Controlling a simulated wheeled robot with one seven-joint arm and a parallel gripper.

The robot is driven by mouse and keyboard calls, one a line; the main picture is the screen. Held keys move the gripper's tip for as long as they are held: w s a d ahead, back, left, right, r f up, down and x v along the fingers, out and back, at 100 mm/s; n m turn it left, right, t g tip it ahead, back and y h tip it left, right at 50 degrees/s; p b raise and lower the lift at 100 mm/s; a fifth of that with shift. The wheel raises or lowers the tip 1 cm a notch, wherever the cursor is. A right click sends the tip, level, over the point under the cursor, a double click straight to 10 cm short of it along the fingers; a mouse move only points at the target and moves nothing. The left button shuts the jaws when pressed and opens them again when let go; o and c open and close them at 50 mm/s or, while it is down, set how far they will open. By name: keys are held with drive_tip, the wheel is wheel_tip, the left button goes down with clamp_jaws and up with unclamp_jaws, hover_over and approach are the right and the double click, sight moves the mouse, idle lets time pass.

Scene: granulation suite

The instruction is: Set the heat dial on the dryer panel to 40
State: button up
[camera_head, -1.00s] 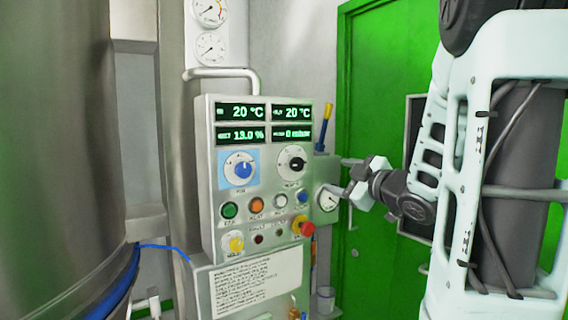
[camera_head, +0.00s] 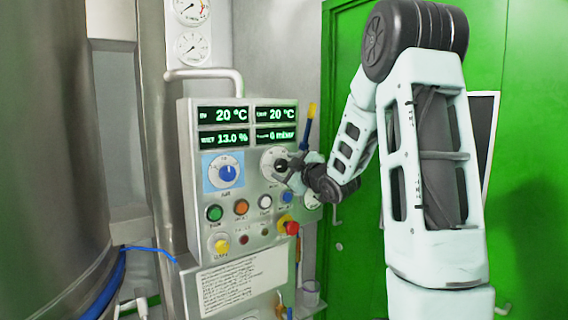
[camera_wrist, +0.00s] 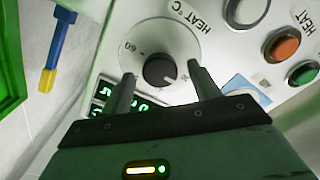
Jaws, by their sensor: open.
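The heat dial (camera_head: 268,158) is a black knob on a round pale plate, at the right of the dryer panel (camera_head: 188,160). In the wrist view the black knob (camera_wrist: 159,72) is seen close up, with "HEAT °C" and a "60" mark beside it. A pale mark shows at the knob's lower right edge; the number it points to is not readable. My gripper (camera_head: 290,172) is at the dial and partly covers it. In the wrist view my gripper (camera_wrist: 161,75) is open, with one finger on each side of the knob; contact is not visible.
A blue dial (camera_head: 226,172) sits left of the heat dial. Coloured buttons and a red-and-yellow knob (camera_head: 289,226) lie below. Displays above read 20 °C, 20 °C and 13.0 %. A blue-and-yellow handle (camera_head: 308,122) stands at the panel's right edge, near my arm.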

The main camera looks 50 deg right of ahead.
drive_tip(key=shift+w+d, duration=0.1)
drive_tip(key=shift+w, duration=0.5)
drive_tip(key=c, duration=1)
drive_tip(key=shift+o, duration=0.2)
drive_tip(key=m, duration=0.5)
drive_tip(key=shift+m, duration=0.3)
drive_tip(key=m, duration=0.6)
drive_tip(key=shift+p, duration=0.4)
